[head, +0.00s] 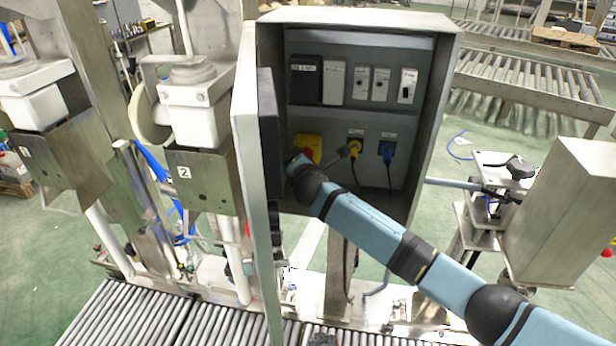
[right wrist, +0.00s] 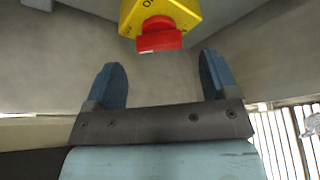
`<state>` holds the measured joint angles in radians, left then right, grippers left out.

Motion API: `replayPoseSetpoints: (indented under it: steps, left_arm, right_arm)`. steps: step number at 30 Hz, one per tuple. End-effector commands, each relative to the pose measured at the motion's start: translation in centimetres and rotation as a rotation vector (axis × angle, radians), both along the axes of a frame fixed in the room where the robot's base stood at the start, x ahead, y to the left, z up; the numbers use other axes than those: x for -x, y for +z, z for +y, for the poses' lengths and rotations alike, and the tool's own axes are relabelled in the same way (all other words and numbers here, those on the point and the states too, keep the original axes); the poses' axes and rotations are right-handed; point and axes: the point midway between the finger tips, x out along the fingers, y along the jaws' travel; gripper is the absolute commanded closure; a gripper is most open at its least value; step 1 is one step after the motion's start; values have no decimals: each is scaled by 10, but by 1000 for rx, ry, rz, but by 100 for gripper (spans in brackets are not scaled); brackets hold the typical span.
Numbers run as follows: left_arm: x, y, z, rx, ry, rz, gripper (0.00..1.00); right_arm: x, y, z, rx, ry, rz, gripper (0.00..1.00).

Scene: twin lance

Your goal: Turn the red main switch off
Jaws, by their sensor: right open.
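The red main switch knob (right wrist: 158,38) sits on a yellow housing (right wrist: 178,12) at the top of the right wrist view. Lettering on the housing is cut off by the frame edge. In the head view the yellow housing (head: 310,143) is on the lower inner panel of the open grey cabinet; my arm and the open door's side partly cover it, and I cannot make out the knob. My right gripper (right wrist: 162,80) is open and empty. The knob lies just beyond the gap between its two blue fingers, apart from both. My left gripper is not in view.
The cabinet (head: 447,60) holds a row of modules (head: 333,82) above and yellow and blue plugs (head: 387,150) with cables to the right of the switch. Its door (head: 244,130) stands open at the left. Roller conveyors (head: 140,315) run below.

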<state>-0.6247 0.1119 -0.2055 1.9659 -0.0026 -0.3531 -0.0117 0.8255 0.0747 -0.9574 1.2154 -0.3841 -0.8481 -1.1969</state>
Motion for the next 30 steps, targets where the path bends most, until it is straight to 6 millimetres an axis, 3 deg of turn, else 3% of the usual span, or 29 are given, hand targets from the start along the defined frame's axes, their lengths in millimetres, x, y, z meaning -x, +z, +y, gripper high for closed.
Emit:
replayPoseSetpoints:
  steps: [9,15,30]
  left_arm:
    - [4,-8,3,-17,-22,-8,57]
    - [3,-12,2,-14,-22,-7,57]
    - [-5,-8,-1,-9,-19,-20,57]
  right_arm:
    - [66,17,-5,-2,2,-1,20]
    - [94,26,-7,0,1,-1,20]
    - [103,26,-9,-8,0,6,20]
